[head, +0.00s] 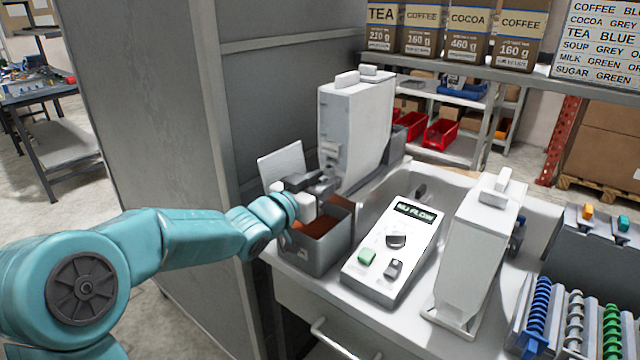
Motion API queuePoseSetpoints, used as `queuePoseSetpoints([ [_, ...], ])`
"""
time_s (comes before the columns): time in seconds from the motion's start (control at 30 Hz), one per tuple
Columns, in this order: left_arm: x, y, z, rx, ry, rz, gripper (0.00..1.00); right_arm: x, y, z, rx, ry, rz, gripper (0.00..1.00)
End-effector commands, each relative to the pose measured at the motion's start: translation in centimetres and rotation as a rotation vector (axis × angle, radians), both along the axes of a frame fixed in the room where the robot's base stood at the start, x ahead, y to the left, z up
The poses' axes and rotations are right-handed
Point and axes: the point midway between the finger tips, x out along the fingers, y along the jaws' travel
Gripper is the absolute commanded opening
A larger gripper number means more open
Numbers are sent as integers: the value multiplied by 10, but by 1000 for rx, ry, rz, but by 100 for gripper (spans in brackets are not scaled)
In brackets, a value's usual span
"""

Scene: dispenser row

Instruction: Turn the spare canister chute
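A tall pale-grey canister (355,125) stands upright at the back of the counter beside the dark cabinet wall. A small chute (329,155) shows low on its front. A second white canister (472,245) stands apart on the right of the counter; I cannot tell from labels which one is the spare. My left gripper (318,188) is just below and in front of the back canister's chute, over a grey bin (318,258). Its fingers overlap the chute area, so contact and finger opening are unclear. My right gripper is out of view.
A pale panel (281,163) tilts behind my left wrist. Coloured spiral augers (575,325) lie in a rack at right.

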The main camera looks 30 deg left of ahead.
Motion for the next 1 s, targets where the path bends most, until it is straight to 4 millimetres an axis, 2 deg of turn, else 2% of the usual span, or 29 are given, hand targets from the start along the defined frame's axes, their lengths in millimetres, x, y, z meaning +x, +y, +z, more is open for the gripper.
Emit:
queuePoseSetpoints([
  [0.17, -14, 2, 0, 0, -1, 2, 38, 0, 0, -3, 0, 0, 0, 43],
  [0.27, -35, 4, -1, 2, 0, 3, 38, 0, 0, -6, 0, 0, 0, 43],
  [0.5, -100, 9, 0, 3, -1, 6, 38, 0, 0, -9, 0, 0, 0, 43],
  [0.7, -142, 12, 0, 1, 0, 5, 38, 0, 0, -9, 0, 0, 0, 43],
  [0.83, -157, 13, 0, 2, 0, 3, 38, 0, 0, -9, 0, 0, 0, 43],
  [1.0, -163, 13, 0, -1, 0, 0, 38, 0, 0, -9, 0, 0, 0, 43],
])
